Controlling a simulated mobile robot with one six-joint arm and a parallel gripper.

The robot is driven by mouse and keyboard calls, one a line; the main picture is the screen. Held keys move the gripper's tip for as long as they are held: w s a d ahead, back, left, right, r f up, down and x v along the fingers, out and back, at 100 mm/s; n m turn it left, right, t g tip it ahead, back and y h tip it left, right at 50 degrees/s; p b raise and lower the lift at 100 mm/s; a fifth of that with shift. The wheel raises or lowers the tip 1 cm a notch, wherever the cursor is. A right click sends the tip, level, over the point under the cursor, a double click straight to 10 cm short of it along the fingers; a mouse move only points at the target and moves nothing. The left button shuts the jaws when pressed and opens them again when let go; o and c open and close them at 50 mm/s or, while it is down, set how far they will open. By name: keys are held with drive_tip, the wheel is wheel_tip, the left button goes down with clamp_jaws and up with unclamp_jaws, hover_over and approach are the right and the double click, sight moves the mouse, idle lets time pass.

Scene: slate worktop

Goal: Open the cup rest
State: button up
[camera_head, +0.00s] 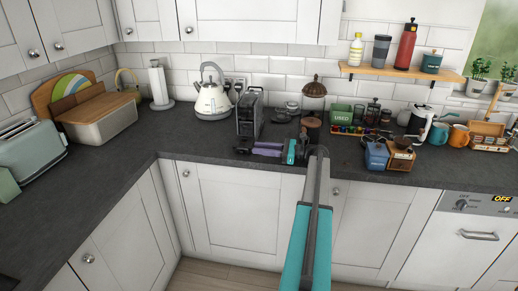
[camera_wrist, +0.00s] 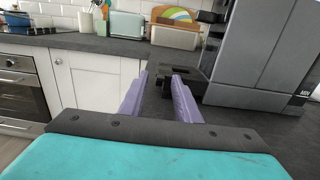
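The grey coffee machine (camera_head: 250,115) stands on the slate worktop near the back wall. It also shows large at the right of the wrist view (camera_wrist: 258,55). A black flat piece, apparently its cup rest (camera_wrist: 192,73), juts from its lower front. My gripper (camera_head: 250,150) is low over the worktop in front of the machine. Its two purple fingers (camera_wrist: 160,78) are apart in the wrist view. The right fingertip overlaps the near part of the black piece. I cannot tell whether they touch. Nothing shows held between the fingers.
A cream kettle (camera_head: 212,98) stands left of the machine. Jars, a green box (camera_head: 341,114) and a blue grinder (camera_head: 376,155) stand to the right. A bread bin (camera_head: 100,115) and toaster (camera_head: 30,155) are far left. The left worktop is mostly clear.

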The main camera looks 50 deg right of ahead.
drive_tip(key=shift+w+a, duration=0.15)
drive_tip(key=shift+w, duration=0.05)
drive_tip(key=shift+c, duration=0.2)
clamp_jaws()
drive_tip(key=shift+a+f, duration=0.1)
drive_tip(key=shift+a, duration=0.25)
drive_tip(key=shift+d, duration=0.2)
drive_tip(key=shift+w+p, duration=0.15)
drive_tip(key=shift+p, duration=0.15)
